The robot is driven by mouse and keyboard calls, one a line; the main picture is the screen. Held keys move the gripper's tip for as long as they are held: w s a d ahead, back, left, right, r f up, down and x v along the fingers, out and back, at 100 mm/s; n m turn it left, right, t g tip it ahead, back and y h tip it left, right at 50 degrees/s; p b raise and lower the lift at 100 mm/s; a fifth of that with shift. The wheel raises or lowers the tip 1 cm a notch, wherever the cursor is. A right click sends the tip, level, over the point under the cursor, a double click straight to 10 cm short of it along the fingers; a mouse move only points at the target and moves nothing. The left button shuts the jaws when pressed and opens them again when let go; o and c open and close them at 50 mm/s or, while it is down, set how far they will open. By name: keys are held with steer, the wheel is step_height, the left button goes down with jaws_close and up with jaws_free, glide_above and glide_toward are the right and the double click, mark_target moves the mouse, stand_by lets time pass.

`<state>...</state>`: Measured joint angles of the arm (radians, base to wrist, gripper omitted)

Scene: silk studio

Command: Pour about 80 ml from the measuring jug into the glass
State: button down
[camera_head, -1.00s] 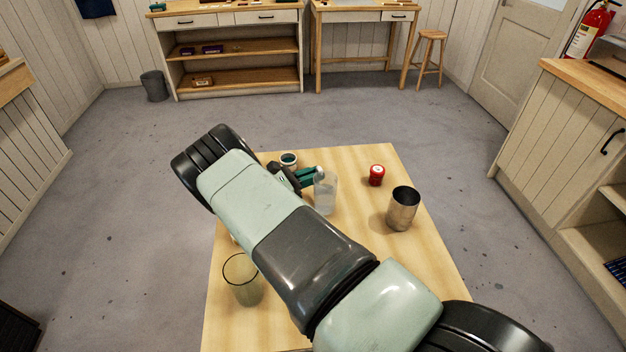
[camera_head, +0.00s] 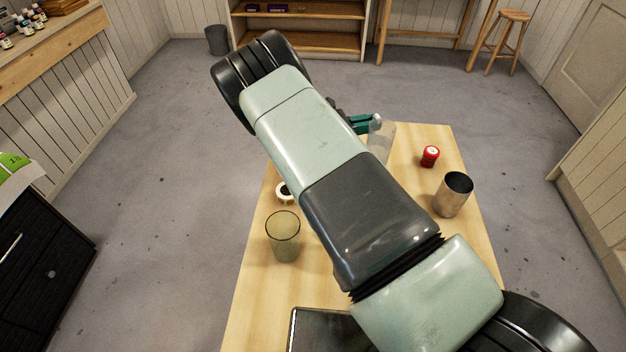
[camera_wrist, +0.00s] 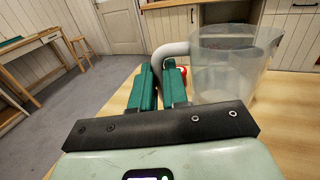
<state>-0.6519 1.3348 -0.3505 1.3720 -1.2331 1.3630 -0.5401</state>
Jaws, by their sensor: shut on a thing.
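The clear measuring jug (camera_head: 381,146) is behind my arm at the far part of the table. In the wrist view the jug (camera_wrist: 228,70) looks upright, with clear liquid inside and red marks near its rim. My gripper (camera_wrist: 168,72) has its green fingers shut on the jug's grey handle (camera_wrist: 172,50); it also shows beside the jug in the head view (camera_head: 364,124). I cannot tell whether the jug is off the table. The tinted glass (camera_head: 284,240) stands upright at the table's left side, apart from the jug, and looks empty.
A metal cup (camera_head: 452,198) and a red-lidded jar (camera_head: 430,156) stand on the table's right side. A small pale round container (camera_head: 284,192) is behind the glass, partly hidden by my arm. A dark flat object (camera_head: 325,330) lies at the near edge.

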steer(key=s+a+f+n+t+y, duration=0.1)
steer(key=s+a, duration=0.3)
steer(key=a, duration=0.6)
steer(key=s+a+f+n+t+y, duration=0.2)
steer(key=s+a+f+n+t, duration=0.1)
steer(key=a, duration=0.8)
steer(key=s+a+f+n+t+y, duration=0.1)
steer(key=s+a+f+t+y, duration=0.1)
steer(key=s+a, duration=0.4)
steer(key=a+t, duration=0.1)
steer(key=a, duration=0.3)
steer(key=shift+s+a+n+t, duration=0.15)
steer(key=shift+a+n+t, duration=0.15)
steer(key=shift+n, duration=0.1)
steer(key=shift+d, duration=0.1)
steer(key=s+d+r+m+h, duration=0.1)
steer(key=s+d+r+m, duration=0.3)
steer(key=s+r+m, duration=0.2)
steer(key=shift+d+r+m+h, duration=0.35)
steer(key=shift+r+m, duration=1.05)
steer(key=shift+m, duration=0.7)
steer(key=shift+s+d+r+m, duration=0.15)
steer(key=shift+r+m, duration=0.2)
steer(key=shift+m, duration=0.15)
steer(key=shift+s+d+r+m, duration=0.15)
steer(key=shift+r+m, duration=0.15)
steer(key=shift+m, duration=0.2)
steer(key=shift+s+d+r+m+h, duration=0.1)
steer(key=shift+d+r+m+h, duration=0.05)
steer(key=shift+r+m+h, duration=0.15)
